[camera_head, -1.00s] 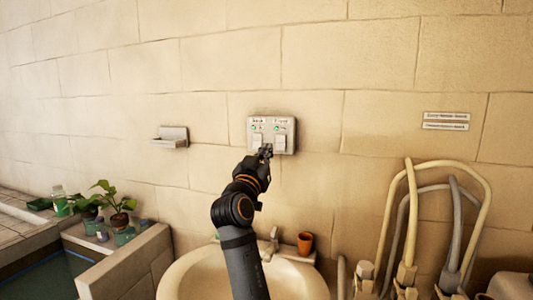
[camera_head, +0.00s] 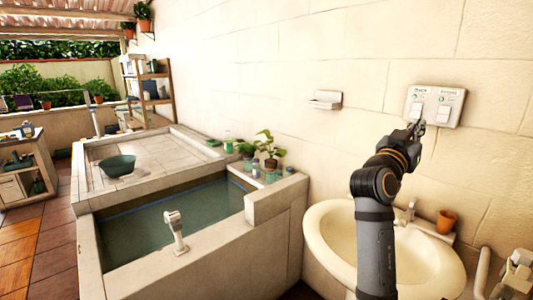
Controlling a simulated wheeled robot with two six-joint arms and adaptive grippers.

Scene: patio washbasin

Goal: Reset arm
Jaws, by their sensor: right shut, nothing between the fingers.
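My right gripper (camera_head: 417,128) is at the end of my dark arm, raised above the washbasin (camera_head: 325,228) at the right. It is shut with nothing held. Its tip is just below and in front of a wall switch panel (camera_head: 434,105) with two white switches and small green lights. I cannot tell whether the fingertips touch the panel. My left gripper is not in view.
An orange cup (camera_head: 446,221) stands on the basin's rim beside the tap (camera_head: 408,211). A soap dish (camera_head: 325,99) sticks out from the wall. A water-filled tub (camera_head: 272,203) lies left of the basin, with potted plants (camera_head: 271,163) at its back corner.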

